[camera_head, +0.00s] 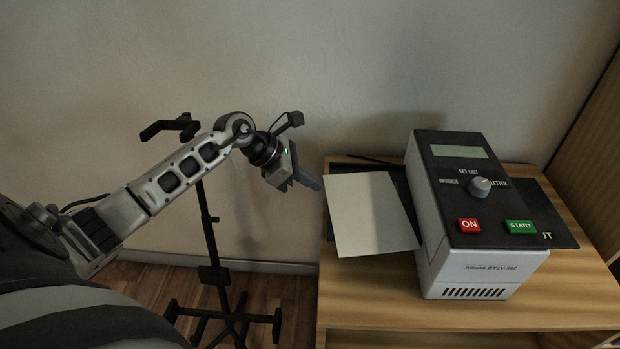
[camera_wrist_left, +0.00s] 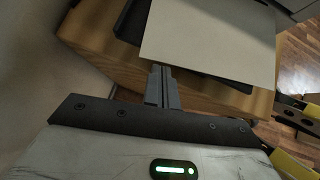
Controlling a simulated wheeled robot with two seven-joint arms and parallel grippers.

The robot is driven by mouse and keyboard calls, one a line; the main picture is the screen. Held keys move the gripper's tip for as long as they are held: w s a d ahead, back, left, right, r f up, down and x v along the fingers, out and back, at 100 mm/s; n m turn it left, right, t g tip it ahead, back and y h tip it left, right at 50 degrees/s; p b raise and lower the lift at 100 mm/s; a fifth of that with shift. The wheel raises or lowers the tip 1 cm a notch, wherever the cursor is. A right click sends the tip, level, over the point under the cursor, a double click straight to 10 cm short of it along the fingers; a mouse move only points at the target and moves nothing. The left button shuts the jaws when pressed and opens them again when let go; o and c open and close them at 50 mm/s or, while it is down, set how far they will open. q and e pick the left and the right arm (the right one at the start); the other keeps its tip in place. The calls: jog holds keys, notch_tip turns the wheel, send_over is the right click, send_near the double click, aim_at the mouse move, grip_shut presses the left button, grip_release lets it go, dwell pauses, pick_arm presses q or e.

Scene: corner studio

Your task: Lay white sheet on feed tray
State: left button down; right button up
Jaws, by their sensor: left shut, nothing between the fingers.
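The white sheet (camera_head: 370,213) lies over the dark feed tray (camera_head: 401,182) on the left side of the machine. It covers much of the tray, and its lower left part reaches past the tray. In the left wrist view the sheet (camera_wrist_left: 208,38) is just ahead of the fingers, with dark tray edges (camera_wrist_left: 134,22) showing beside it. My left gripper (camera_head: 312,182) is shut and empty, to the left of the sheet; its closed fingers (camera_wrist_left: 162,84) show in the wrist view. I cannot tell whether the fingertips touch the sheet. My right gripper is not in view.
All stand on a wooden table (camera_head: 385,290). A black stand (camera_head: 212,275) is on the floor, left.

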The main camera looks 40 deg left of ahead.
pick_arm(q)
jog(key=shift+w+d, duration=0.1)
jog(key=shift+w+d+b, duration=0.35)
jog(key=shift+w+d, duration=0.15)
jog(key=shift+d, duration=0.1)
